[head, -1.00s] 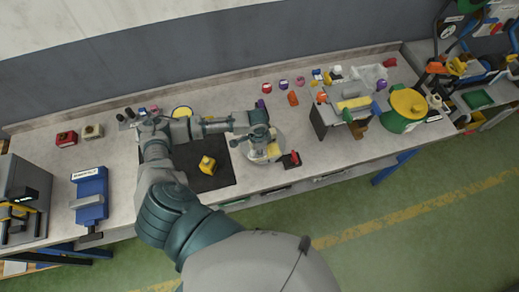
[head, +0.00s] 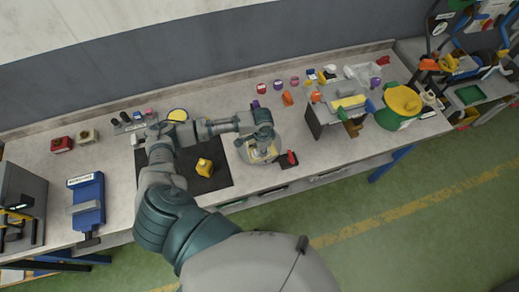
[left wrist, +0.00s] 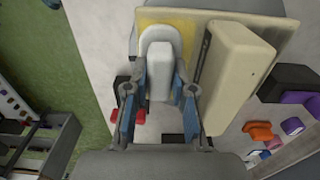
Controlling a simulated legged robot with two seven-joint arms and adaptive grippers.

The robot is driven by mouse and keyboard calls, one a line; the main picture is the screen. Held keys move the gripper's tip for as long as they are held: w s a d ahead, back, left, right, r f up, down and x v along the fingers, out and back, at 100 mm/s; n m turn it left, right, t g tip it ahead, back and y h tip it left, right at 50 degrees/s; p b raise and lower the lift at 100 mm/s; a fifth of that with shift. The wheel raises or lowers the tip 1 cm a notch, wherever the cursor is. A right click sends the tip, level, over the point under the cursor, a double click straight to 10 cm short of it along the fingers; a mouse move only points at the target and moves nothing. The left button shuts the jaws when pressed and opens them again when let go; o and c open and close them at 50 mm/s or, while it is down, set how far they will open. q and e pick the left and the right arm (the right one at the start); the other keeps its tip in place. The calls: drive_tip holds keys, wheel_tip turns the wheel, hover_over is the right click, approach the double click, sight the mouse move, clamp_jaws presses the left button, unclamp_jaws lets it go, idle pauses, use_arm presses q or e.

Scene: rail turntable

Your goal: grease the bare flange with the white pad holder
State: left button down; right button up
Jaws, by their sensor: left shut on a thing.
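My left gripper (head: 263,140) is over the round grey turntable (head: 244,150) on the bench. In the left wrist view the gripper (left wrist: 158,88) is shut on the white pad holder (left wrist: 160,45). The pad holder lies over a cream flange plate (left wrist: 205,18), beside a raised cream rail block (left wrist: 235,70). A yellow patch (left wrist: 187,28) shows on the plate around the holder. The pad's underside is hidden, so I cannot tell whether it touches. In the head view the arm partly covers the rail piece (head: 264,155). My right gripper is not in view.
Small coloured items line the back.

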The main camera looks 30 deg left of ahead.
sight(273, 151)
use_arm(q)
drive_tip(key=shift+w+d, duration=0.3)
drive_tip(key=shift+w, duration=0.05)
drive_tip(key=shift+d, duration=0.1)
drive_tip(key=shift+w+d, duration=0.55)
drive_tip(key=shift+w, duration=0.15)
drive_tip(key=shift+f, duration=0.1)
drive_tip(key=shift+w+d, duration=0.7)
drive_tip(key=shift+w, duration=0.15)
drive_tip(key=shift+s, duration=0.1)
drive_tip(key=shift+s+a, duration=0.7)
drive_tip(key=shift+s, duration=0.1)
